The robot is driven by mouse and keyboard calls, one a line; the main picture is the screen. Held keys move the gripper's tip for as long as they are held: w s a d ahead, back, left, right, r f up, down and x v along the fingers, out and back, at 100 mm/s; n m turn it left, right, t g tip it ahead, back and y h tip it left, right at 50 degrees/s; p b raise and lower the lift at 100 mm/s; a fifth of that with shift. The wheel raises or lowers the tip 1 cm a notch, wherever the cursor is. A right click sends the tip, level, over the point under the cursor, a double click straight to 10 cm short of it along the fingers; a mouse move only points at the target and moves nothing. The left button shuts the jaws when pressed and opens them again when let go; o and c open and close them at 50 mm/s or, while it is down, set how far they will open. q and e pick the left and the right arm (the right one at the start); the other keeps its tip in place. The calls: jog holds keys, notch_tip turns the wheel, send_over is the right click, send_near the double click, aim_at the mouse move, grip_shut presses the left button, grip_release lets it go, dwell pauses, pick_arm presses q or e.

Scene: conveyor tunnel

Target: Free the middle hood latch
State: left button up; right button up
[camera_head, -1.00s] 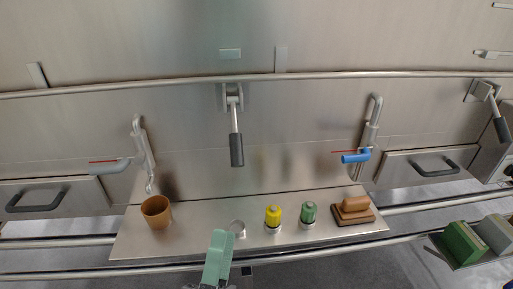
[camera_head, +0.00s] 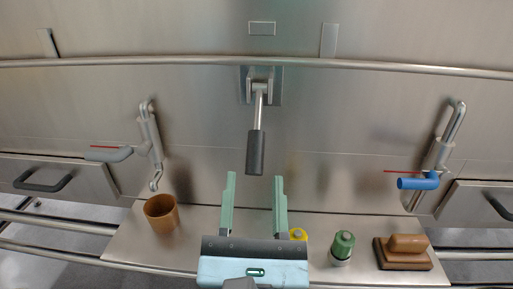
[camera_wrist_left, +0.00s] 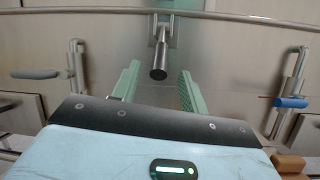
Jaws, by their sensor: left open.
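The middle hood latch (camera_head: 256,140) has a dark grip on a metal rod and hangs down from a bracket on the steel hood, just below the long rail. It also shows in the left wrist view (camera_wrist_left: 158,62), seen nearly end-on between the fingers. My left gripper (camera_head: 254,176) is open, with green fingers pointing up at the latch. The fingertips are at about the height of the grip's lower end in the picture, one to each side, and they do not visibly touch it. My right gripper is not in view.
A shelf (camera_head: 128,246) below holds a brown cup (camera_head: 161,212), a yellow-topped container (camera_head: 298,234), a green-topped container (camera_head: 343,245) and a brown block (camera_head: 404,252). A grey-handled valve (camera_head: 110,154) is left, a blue-handled valve (camera_head: 418,182) right. A rail (camera_head: 180,62) runs above the latch.

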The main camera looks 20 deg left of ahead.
aim_at(256, 152)
pick_arm(q)
jog(key=p+x, duration=0.1)
jog(key=x, duration=0.5)
jog(key=shift+w+a+r, duration=0.1)
jog(key=shift+w+r, duration=0.05)
jog(key=shift+w, duration=0.15)
jog(key=shift+c, duration=0.2)
grip_shut()
